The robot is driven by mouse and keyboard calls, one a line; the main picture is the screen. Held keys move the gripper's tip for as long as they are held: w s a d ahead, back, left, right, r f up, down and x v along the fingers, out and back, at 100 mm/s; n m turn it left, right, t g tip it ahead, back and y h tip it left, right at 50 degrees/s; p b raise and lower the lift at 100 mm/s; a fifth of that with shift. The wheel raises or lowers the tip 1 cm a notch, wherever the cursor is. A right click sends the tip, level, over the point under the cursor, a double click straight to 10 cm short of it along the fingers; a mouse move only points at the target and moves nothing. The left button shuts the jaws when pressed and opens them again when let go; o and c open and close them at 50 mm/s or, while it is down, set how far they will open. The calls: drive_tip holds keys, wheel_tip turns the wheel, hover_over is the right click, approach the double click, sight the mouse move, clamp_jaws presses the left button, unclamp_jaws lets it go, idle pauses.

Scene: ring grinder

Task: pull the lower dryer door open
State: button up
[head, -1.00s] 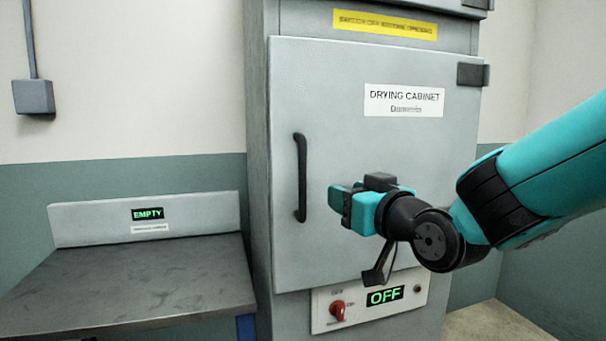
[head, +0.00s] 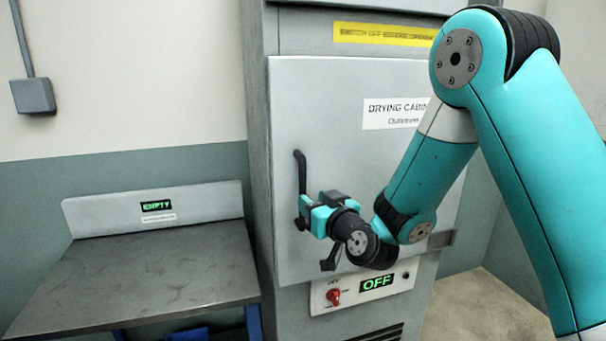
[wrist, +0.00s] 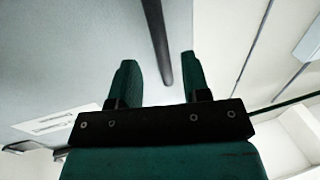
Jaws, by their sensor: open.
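The dryer door is the grey drying cabinet door (head: 330,120), and it looks shut. Its black vertical bar handle (head: 299,175) is on the left side, with the lower part hidden behind my gripper. My gripper (head: 305,212) is open at the handle's lower end. In the wrist view the handle (wrist: 157,40) comes down from the top, and its end shows between the two green fingers (wrist: 160,80), closer to the right one. I see no finger touching it, and cannot tell how deep the bar sits between them.
The panel below the door has a red knob (head: 333,297) and a display (head: 377,284) reading OFF. A metal bench (head: 150,270) marked EMPTY stands at the left. A yellow strip (head: 385,34) is above the door. Open floor shows at lower right.

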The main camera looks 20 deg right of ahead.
sight(304, 191)
drive_tip(key=w+p, duration=0.2)
drive_tip(key=p, duration=0.1)
drive_tip(key=w+a+p, duration=0.1)
drive_tip(key=w+p, duration=0.1)
drive_tip(key=shift+w+r, duration=0.1)
drive_tip(key=shift+r, duration=0.25)
drive_tip(key=shift+w+a+f+p, duration=0.1)
drive_tip(key=shift+w+f+p, duration=0.25)
drive_tip(key=shift+w+p, duration=0.5)
clamp_jaws()
